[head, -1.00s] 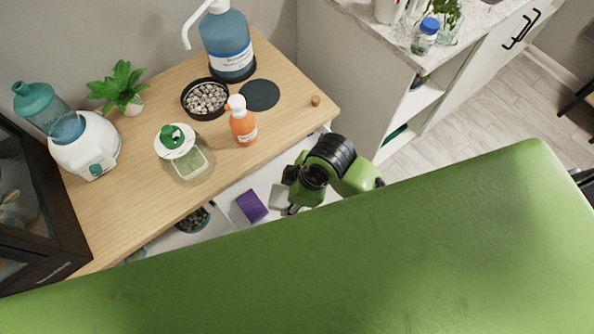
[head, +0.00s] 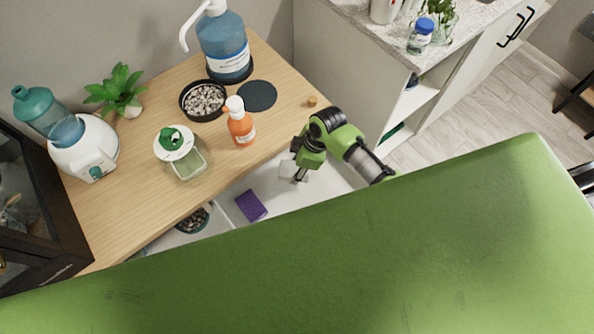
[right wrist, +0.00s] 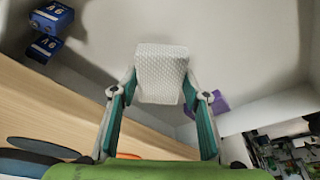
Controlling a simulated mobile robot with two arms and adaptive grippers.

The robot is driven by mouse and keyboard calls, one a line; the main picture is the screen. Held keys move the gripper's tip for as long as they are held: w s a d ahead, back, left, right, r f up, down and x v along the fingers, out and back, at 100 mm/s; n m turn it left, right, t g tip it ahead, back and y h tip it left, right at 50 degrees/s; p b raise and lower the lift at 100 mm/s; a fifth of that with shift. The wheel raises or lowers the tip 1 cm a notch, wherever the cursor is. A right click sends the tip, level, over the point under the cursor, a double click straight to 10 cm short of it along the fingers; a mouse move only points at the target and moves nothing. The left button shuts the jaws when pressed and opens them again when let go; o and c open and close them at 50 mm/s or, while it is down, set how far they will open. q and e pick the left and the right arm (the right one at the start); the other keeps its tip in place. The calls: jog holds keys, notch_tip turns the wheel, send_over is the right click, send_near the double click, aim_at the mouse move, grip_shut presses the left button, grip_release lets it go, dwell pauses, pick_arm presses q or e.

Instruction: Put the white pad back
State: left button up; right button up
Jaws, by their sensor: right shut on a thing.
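The white pad (right wrist: 162,72) is a pale, dimpled block between the fingertips of my right gripper (right wrist: 161,94). In the head view the pad (head: 287,170) shows small and pale beside the right gripper (head: 299,174), over the open white drawer (head: 325,187). I cannot tell whether the pad touches the drawer floor. A purple sponge (head: 250,205) lies in the drawer to the left of the pad and shows partly behind a finger in the right wrist view (right wrist: 219,108). My left gripper is not in view.
The wooden top (head: 130,205) above the drawer holds an orange pump bottle (head: 240,127), a bowl of pebbles (head: 204,100) and a lidded container (head: 187,162). A pot of pebbles (head: 192,221) sits left of the sponge. Blue boxes (right wrist: 52,18) show in the wrist view.

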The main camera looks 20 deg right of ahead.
notch_tip(320, 180, down, 3)
jog(key=shift+w+f, duration=0.1)
jog(key=shift+f, duration=0.05)
jog(key=o, duration=1)
jog(key=shift+d, duration=0.1)
jog(key=v, duration=1.2)
